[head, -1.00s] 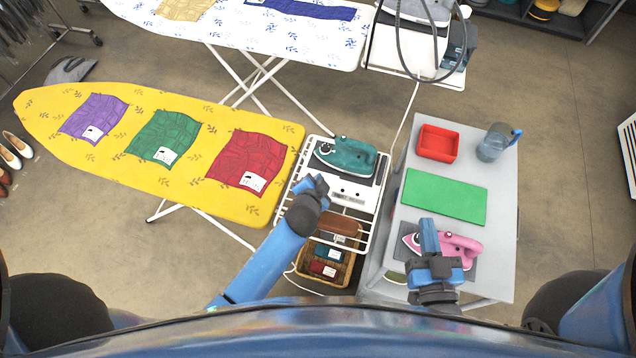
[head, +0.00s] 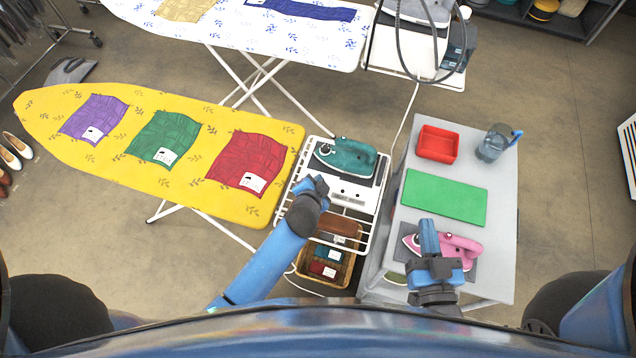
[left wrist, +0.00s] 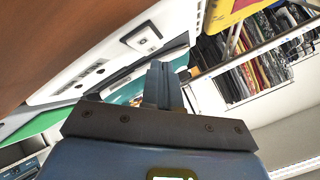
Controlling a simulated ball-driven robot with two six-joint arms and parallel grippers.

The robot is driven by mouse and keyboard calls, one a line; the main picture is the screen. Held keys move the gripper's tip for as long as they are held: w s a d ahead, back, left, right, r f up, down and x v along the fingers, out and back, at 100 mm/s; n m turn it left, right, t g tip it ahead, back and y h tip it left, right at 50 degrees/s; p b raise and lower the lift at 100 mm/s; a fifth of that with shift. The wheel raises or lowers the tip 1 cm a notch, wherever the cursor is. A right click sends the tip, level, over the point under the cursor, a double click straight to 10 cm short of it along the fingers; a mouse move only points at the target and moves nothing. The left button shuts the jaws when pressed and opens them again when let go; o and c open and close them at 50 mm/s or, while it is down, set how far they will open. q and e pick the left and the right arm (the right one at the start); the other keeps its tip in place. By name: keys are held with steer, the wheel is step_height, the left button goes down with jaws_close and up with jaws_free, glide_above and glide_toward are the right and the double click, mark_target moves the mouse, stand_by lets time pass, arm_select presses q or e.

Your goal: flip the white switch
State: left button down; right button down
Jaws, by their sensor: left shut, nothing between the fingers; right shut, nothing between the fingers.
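The white switch (left wrist: 143,37) is a small rocker in a dark-edged square plate on a white panel (left wrist: 75,88) in the left wrist view. In the head view the panel (head: 352,192) lies in front of the teal iron, and my left gripper seems to cover the switch. My left gripper (head: 319,184) is shut and empty at the panel's left end. Its closed fingers (left wrist: 162,85) point toward the panel, apart from the switch in the picture; the exact gap is unclear. My right gripper (head: 428,236) is shut and empty over the pink iron (head: 460,250).
The teal iron (head: 346,157) rests behind the panel on a white wire rack. The yellow ironing board (head: 200,108) is close on the left. The grey table (head: 500,190) on the right bears a green mat (head: 445,197), red tray (head: 437,143) and jug (head: 494,143). A basket (head: 325,265) sits below.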

arm_select(q)
steer(key=shift+f, duration=0.15)
stand_by(0.7)
steer(key=shift+f+b, duration=0.25)
steer(key=shift+b, duration=0.1)
steer(key=shift+f, duration=0.3)
stand_by(0.5)
steer(key=shift+r, duration=0.2)
steer(key=shift+r+p, duration=0.5)
stand_by(0.4)
steer(key=r+p, duration=0.4)
steer(key=r, duration=0.1)
steer(key=shift+s+a+p, duration=0.15)
steer(key=shift+s+p, duration=0.15)
steer(key=shift+s, duration=0.1)
stand_by(0.4)
